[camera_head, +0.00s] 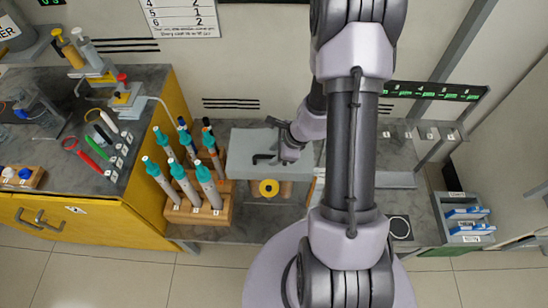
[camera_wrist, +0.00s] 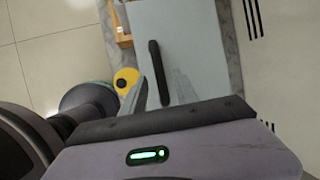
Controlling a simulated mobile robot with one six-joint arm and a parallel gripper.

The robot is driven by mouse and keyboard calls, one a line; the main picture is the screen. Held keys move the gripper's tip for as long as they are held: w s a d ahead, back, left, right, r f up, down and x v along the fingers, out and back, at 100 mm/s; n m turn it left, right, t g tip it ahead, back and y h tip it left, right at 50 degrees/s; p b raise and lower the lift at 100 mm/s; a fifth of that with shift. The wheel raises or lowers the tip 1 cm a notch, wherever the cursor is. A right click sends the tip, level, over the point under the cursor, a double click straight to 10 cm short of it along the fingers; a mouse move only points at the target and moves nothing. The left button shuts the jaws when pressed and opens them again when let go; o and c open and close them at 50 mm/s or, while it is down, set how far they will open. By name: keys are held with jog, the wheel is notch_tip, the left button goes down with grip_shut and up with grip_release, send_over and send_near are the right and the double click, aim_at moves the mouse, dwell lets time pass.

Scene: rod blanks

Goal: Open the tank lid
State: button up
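The tank lid (camera_head: 240,143) is a flat pale grey plate at the middle of the bench in the head view, and it lies level. A black bar handle (camera_head: 264,157) is on its top. The lid also shows in the wrist view (camera_wrist: 195,40), with the handle (camera_wrist: 155,65) running lengthwise. My gripper (camera_head: 284,153) is over the right part of the lid, close to the handle. In the wrist view its two grey fingers (camera_wrist: 160,85) are apart, one on each side of the handle's near end. Contact with the handle cannot be told. The tank's inside is hidden.
A wooden rack (camera_head: 200,215) with several teal-capped tubes stands close on the left. A yellow cabinet (camera_head: 100,230) with a dark top is further left. Blue-and-white boxes (camera_head: 465,214) are at the right.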

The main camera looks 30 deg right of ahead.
jog(key=shift+w+f, duration=0.15)
jog(key=shift+f, duration=0.1)
grip_shut()
dwell(1.4)
